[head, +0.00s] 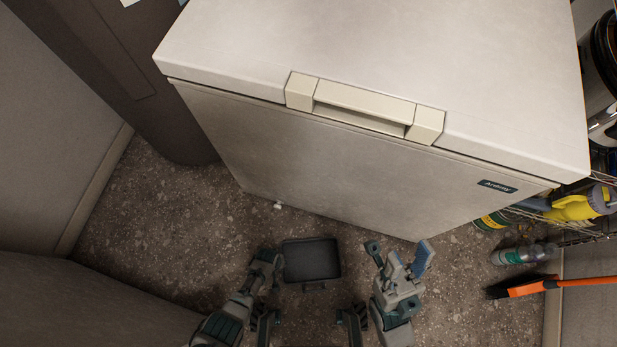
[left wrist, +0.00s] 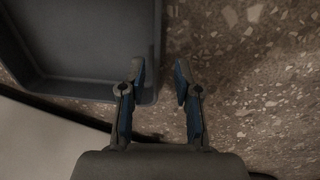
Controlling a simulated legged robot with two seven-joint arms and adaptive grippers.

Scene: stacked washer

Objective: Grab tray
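The dark grey rectangular tray (head: 311,260) lies in front of the white chest freezer, low in the head view. My left gripper (head: 272,256) is at the tray's left side. In the left wrist view my left gripper (left wrist: 161,83) is open, with a gap between its blue-padded fingers. The tray (left wrist: 85,88) fills the upper left there; its corner and rim show beside and partly behind one finger. I cannot tell whether they touch. My right gripper (head: 400,256) is open and empty, to the right of the tray and apart from it.
The white chest freezer (head: 330,170) with a handle (head: 362,105) stands just beyond the tray. Speckled floor (head: 165,215) is bare to the left. Bottles (head: 525,254), an orange-handled brush (head: 535,287) and a wire shelf are at the right. A wall (head: 45,120) closes the left.

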